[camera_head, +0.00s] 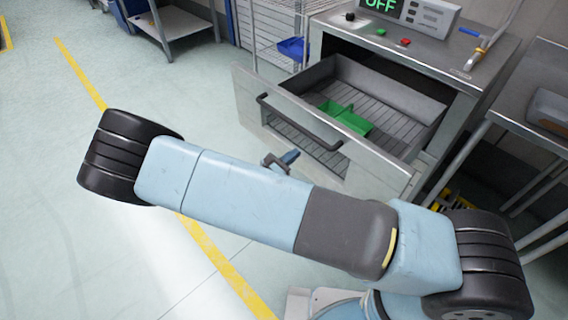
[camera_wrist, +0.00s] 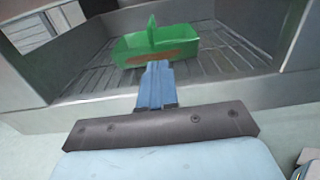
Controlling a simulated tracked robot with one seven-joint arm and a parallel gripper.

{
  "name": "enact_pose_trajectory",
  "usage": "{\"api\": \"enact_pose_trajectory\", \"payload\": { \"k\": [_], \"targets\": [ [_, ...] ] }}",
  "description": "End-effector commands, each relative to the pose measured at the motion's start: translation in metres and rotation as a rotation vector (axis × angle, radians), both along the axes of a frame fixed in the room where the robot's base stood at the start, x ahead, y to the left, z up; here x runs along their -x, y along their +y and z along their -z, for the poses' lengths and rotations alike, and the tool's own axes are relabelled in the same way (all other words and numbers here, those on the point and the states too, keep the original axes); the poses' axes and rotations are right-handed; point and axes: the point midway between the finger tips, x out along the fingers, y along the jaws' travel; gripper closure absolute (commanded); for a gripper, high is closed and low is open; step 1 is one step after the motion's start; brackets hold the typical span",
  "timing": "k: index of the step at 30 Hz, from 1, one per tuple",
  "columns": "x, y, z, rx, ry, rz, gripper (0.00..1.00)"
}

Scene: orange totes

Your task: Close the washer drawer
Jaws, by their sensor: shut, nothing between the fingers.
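The washer drawer (camera_head: 405,160) is pulled out of the metal washer (camera_head: 488,78). Its pale front panel (camera_head: 247,101) has a dark bar handle (camera_head: 300,118). A green carrier (camera_head: 345,117) lies on the drawer's slatted floor; it also shows in the wrist view (camera_wrist: 185,48). My gripper (camera_head: 291,156) is on the outer side of the front panel, below the handle in the picture. Its blue fingers (camera_wrist: 155,85) are together and empty, pointing toward the drawer. I cannot tell whether they touch the panel. My arm hides the panel's lower part.
A control box (camera_head: 405,12) reading OFF stands on the washer top. A metal table with a grey bin (camera_head: 549,108) is at the right. A wire rack with a blue bin (camera_head: 293,48) stands behind. The floor at left is clear, with a yellow line.

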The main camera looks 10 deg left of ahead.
Motion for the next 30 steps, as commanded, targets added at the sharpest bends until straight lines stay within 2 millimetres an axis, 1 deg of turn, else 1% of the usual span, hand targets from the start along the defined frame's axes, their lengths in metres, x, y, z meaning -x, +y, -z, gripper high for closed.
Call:
{"api": "enact_pose_trajectory", "payload": {
  "k": [3,9,19,20,22,26,30],
  "targets": [
    [-0.012,-0.01,0.0,0.001,0.0,0.0,1.0],
    [-0.024,-0.018,0.0,-0.001,-0.001,0.0,1.0],
    [-0.026,-0.02,0.0,0.0,0.0,0.0,1.0],
    [-0.026,-0.03,0.0,0.004,0.0,0.005,1.0],
    [-0.026,-0.024,0.0,0.001,0.001,0.001,1.0],
    [-0.028,-0.02,0.0,0.0,0.0,-0.005,1.0],
    [-0.035,-0.018,0.0,-0.001,-0.001,-0.022,1.0]
  ]
}}
